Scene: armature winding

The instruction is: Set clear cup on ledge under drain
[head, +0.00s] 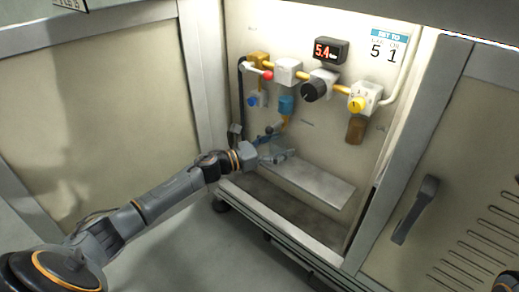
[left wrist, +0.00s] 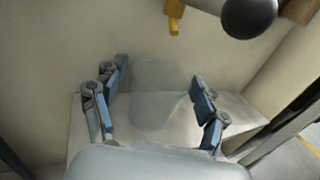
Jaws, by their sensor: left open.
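The clear cup (left wrist: 158,92) is a faint see-through shape between the two fingers of my left gripper (left wrist: 161,82) in the left wrist view. The gripper is open, with a finger on each side of the cup; whether either touches it I cannot tell. The cup's lower end appears over the pale ledge (left wrist: 240,117); contact is hard to judge. In the head view my left gripper (head: 276,146) is at the left end of the ledge (head: 325,186). The drain's yellow spout (head: 285,121) hangs below a blue filter bowl (head: 286,104), just above the gripper.
The cabinet's back panel carries a black knob (head: 314,90), a red display (head: 330,50) reading 5.4 and a yellow knob (head: 356,104). A brown cylinder (head: 355,130) hangs at right. The ledge's right part is bare. An open door (head: 440,170) stands at right.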

